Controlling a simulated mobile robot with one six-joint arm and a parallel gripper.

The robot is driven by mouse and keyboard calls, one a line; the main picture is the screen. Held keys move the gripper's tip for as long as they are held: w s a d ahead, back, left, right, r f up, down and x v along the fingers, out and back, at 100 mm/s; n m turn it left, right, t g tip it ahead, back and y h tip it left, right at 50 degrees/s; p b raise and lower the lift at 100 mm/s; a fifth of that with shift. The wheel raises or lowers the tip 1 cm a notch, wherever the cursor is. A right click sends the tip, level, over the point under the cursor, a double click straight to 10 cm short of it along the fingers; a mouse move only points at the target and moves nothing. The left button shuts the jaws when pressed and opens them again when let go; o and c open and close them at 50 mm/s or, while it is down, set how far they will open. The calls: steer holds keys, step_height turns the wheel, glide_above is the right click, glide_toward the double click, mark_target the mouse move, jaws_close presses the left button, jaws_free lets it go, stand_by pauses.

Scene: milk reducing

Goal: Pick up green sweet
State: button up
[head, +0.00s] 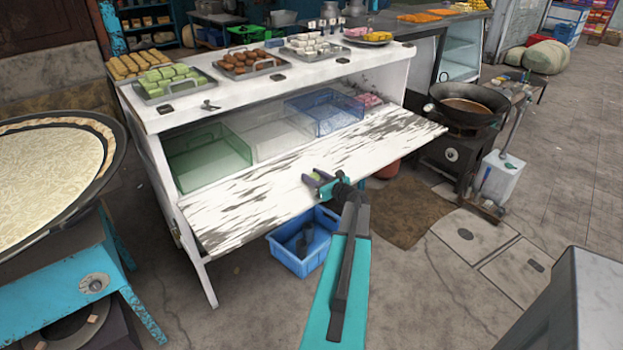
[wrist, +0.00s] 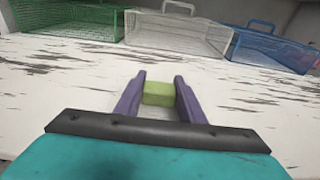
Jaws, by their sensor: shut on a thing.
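A green sweet (wrist: 158,94) is between the two purple fingers of my gripper (wrist: 160,88) in the wrist view. The sweet is a small pale-green block, and the fingers are shut on its sides. In the head view my gripper (head: 318,182) is over the white, worn front board (head: 270,192) of the stall. Only a little of the held sweet shows there. More green sweets (head: 167,77) lie on a metal tray at the upper left of the stall's top.
A green basket (head: 208,155), a clear basket (wrist: 180,35) and a blue basket (head: 325,112) stand in the stall behind the board. Trays of brown (head: 246,62) and white sweets (head: 312,46) stand on top. A blue crate (head: 303,245) is on the floor below.

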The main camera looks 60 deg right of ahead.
mark_target(313, 176)
steer(key=shift+r, duration=0.8)
steer(key=shift+r+b, duration=0.45)
steer(key=shift+r, duration=0.4)
steer(key=s+r+b, duration=0.1)
steer(key=s+b, duration=0.1)
steer(key=s, duration=1.4)
steer(key=shift+a+r+b, duration=0.3)
steer(key=shift+a+b, duration=0.1)
steer(key=shift+a, duration=0.05)
